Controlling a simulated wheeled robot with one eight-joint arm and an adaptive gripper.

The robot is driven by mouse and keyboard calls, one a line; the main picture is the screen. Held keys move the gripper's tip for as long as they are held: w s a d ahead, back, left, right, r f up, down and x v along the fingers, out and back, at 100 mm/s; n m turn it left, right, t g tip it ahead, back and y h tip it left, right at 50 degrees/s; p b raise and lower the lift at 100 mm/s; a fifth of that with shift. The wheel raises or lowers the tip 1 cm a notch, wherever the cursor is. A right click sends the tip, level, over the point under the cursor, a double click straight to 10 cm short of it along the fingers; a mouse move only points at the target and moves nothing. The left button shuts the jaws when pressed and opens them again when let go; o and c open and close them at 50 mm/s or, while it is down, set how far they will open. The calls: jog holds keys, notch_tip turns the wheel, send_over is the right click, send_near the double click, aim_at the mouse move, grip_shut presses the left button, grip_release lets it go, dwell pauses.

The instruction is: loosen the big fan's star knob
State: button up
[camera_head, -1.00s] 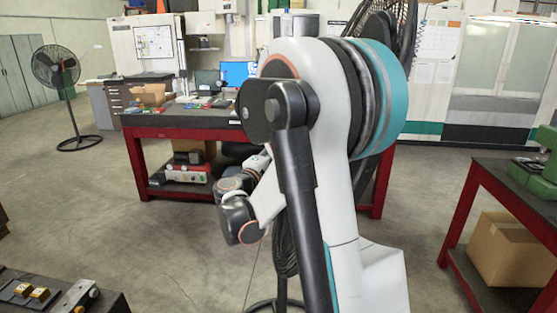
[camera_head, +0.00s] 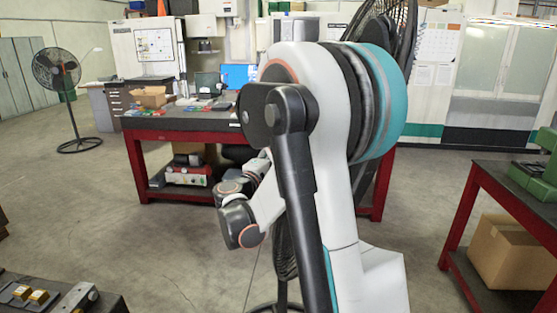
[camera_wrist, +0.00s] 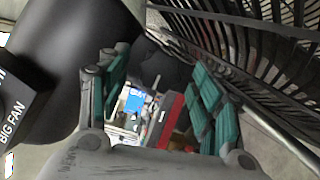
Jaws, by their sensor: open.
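The big fan stands largely hidden behind my arm in the head view, with its dark cage (camera_head: 402,35) showing at the top. In the wrist view its black motor housing (camera_wrist: 75,60) fills the left, with a "BIG FAN" label (camera_wrist: 14,118), and its wire cage (camera_wrist: 265,65) spans the upper right. My gripper (camera_wrist: 160,70) is open, its teal-padded fingers apart beside the housing and cage. A dark shape shows beyond and between the fingertips; I cannot tell whether it is the star knob. No grip on anything is visible. The head view hides my gripper behind the arm.
A smaller-looking fan (camera_head: 57,72) stands at the far left. A red-framed workbench (camera_head: 180,128) stands behind my arm, and another red-framed table (camera_head: 510,185) is at the right, with a cardboard box (camera_head: 508,255) on its lower shelf. Open floor lies at the left.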

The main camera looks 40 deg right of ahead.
jog(key=v, duration=1.2)
dwell(0.3)
